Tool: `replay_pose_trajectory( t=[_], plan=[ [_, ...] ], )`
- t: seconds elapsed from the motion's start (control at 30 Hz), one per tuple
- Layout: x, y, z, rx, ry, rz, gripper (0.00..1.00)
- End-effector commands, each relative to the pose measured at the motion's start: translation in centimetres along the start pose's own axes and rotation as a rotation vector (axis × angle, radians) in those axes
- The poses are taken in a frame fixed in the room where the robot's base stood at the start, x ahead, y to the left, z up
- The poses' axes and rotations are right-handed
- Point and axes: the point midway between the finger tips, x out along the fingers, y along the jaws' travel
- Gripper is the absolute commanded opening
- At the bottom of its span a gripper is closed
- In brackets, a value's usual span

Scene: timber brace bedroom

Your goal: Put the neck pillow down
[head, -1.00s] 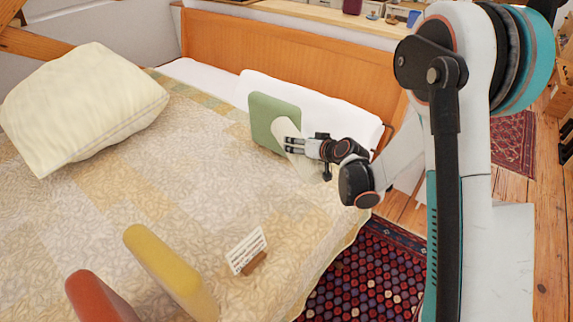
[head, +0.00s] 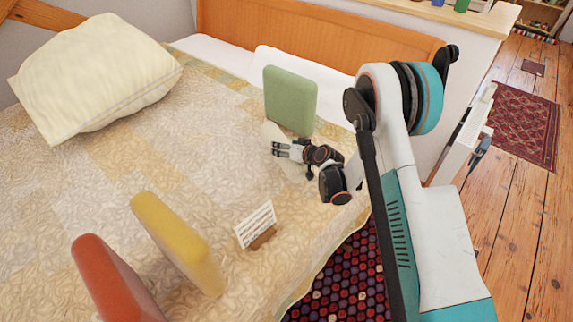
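The neck pillow appears to be a pale cream roll (head: 296,172) under my gripper, low over or on the quilted bed; I cannot tell whether it touches the quilt. Its ends show above and below the fingers, and its colour blends with the quilt. My gripper (head: 279,149) points left with its fingers across the middle of the roll and appears shut on it. The bed (head: 190,170) fills the left and middle of the view. A green upright block (head: 290,100) stands just beyond the roll.
A large cream pillow (head: 90,80) lies at the far left. A yellow block (head: 178,245), a red block (head: 112,280) and a small white card on a stand (head: 256,226) are on the near bed. The wooden headboard (head: 310,32) closes the back. Quilt left of my gripper is clear.

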Motion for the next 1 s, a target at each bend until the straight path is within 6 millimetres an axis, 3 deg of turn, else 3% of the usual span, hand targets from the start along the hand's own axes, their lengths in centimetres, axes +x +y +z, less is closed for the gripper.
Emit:
replay_pose_trajectory(
  t=[0.1,0.33,0.6,0.97,1.0],
  plan=[
    [0.9,0.7,1.6,0.000,0.001,0.000,0.34],
    [1.5,1.1,2.6,0.000,0.000,0.000,0.34],
    [3.2,2.2,5.6,0.000,0.001,0.000,0.34],
    [3.3,2.3,5.8,0.000,0.000,0.000,0.34],
    [3.3,2.3,5.8,0.000,0.000,0.000,0.70]
  ],
)
